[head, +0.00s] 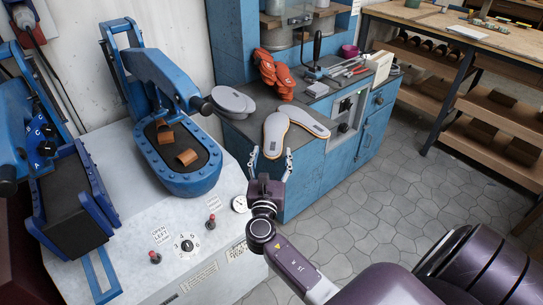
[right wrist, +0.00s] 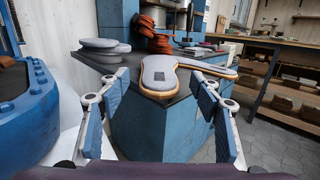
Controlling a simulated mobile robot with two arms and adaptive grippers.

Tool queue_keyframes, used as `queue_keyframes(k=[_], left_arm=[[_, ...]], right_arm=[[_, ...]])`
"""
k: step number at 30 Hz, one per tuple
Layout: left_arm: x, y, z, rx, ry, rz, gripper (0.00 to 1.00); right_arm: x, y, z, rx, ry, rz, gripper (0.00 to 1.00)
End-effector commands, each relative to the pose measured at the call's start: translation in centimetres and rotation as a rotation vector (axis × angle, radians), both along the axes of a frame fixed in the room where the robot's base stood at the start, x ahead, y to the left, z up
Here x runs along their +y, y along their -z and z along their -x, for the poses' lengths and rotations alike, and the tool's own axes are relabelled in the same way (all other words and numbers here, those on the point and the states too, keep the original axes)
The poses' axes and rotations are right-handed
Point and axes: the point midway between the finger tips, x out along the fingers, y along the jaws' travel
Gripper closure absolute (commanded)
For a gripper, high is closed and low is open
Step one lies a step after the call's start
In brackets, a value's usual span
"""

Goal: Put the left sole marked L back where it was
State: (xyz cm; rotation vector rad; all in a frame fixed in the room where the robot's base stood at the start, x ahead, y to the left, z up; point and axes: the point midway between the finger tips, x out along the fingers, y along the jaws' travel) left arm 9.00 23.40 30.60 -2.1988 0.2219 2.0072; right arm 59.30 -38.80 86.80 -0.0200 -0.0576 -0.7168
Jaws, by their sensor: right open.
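Two grey soles with tan edges lie on the dark top of the blue cabinet. The nearer sole (head: 273,136) points toward me, and the other sole (head: 308,119) lies across beside it, partly overlapping or touching it. In the right wrist view the nearer sole (right wrist: 159,72) shows a small dark square; I cannot read an L on either. My right gripper (head: 271,156) is open and empty, just in front of the nearer sole's end, its fingers spread to either side and apart from it. My left gripper is not in view.
Grey rounded pads (head: 232,101) are stacked at the cabinet's left corner. Orange gloves (head: 274,75) and hand tools (head: 345,69) lie behind the soles. A blue press (head: 178,165) with brown pieces stands left. The tiled floor is clear on the right, before a wooden bench (head: 462,40).

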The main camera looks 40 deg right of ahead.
Motion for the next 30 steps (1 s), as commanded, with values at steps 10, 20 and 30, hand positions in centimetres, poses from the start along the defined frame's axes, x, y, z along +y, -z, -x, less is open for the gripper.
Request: queue_keyframes(k=[10,20,30], left_arm=[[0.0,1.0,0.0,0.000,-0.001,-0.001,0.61],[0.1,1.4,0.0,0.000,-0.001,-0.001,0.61],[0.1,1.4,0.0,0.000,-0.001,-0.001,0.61]], right_arm=[[5.2,1.1,5.9,0.007,-0.002,-0.004,0.41],[7.5,1.1,8.6,0.005,-0.001,-0.002,0.41],[7.6,1.0,8.7,0.004,-0.001,-0.002,0.41]])
